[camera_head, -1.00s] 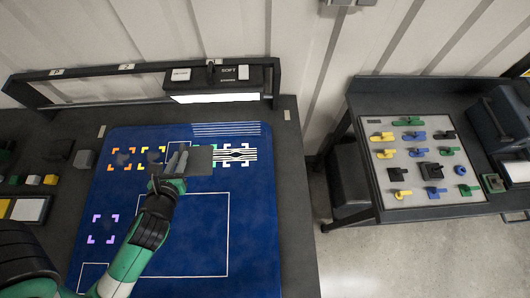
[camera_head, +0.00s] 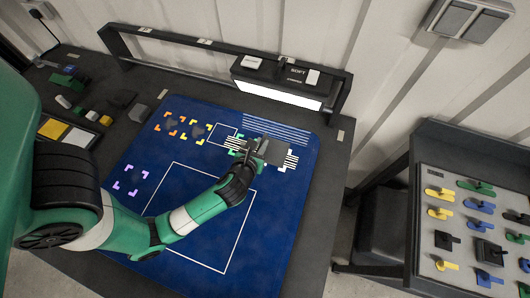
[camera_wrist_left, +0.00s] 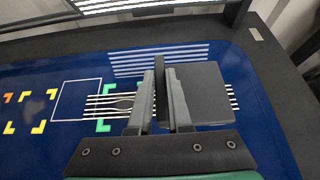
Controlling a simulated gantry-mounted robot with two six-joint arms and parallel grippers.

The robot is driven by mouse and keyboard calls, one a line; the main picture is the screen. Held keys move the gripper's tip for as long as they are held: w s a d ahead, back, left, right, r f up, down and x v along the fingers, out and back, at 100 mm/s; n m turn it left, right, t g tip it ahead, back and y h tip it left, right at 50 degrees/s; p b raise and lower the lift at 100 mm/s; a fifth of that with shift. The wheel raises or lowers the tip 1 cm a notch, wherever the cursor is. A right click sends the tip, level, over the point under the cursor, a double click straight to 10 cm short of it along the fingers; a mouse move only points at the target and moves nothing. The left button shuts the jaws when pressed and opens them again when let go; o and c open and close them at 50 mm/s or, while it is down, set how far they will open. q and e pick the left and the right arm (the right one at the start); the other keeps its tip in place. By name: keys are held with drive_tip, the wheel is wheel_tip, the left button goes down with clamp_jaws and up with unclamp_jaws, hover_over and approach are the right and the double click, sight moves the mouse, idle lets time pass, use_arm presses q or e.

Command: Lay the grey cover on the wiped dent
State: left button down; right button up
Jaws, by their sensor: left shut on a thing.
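My left gripper (camera_head: 248,150) is shut on the grey cover (camera_head: 274,152), a flat dark square plate. In the left wrist view the fingers (camera_wrist_left: 158,100) pinch an upright tab at the left edge of the cover (camera_wrist_left: 205,95). The cover is over the right part of a white striped patch (camera_head: 290,162) on the blue mat. In the left wrist view the dent shows as a bulge in the stripes (camera_wrist_left: 122,104), left of the fingers, beside a green corner mark. I cannot tell how high the cover is above the mat. My right gripper is not in view.
The blue mat (camera_head: 200,262) has orange, yellow and purple corner marks at left. A lamp box (camera_head: 283,80) on a dark rail stands behind the patch. Small blocks lie left of the mat. A board (camera_head: 460,280) with coloured pieces stands on another table at right.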

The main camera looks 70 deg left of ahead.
use_arm(q)
drive_tip(key=shift+w+f, duration=0.3)
drive_tip(key=shift+w, duration=0.05)
drive_tip(key=shift+w+f, duration=0.1)
drive_tip(key=shift+f, duration=0.15)
drive_tip(key=f+b, duration=0.1)
drive_tip(key=f, duration=0.1)
drive_tip(key=f+b, duration=0.1)
drive_tip(key=shift+w+a+f+b, duration=0.1)
drive_tip(key=shift+w+f+b, duration=0.2)
drive_tip(key=shift+f, duration=0.1)
drive_tip(key=shift+s+r, duration=0.1)
drive_tip(key=shift+r, duration=0.05)
drive_tip(key=c, duration=0.8)
unclamp_jaws()
drive_tip(key=shift+c, duration=0.2)
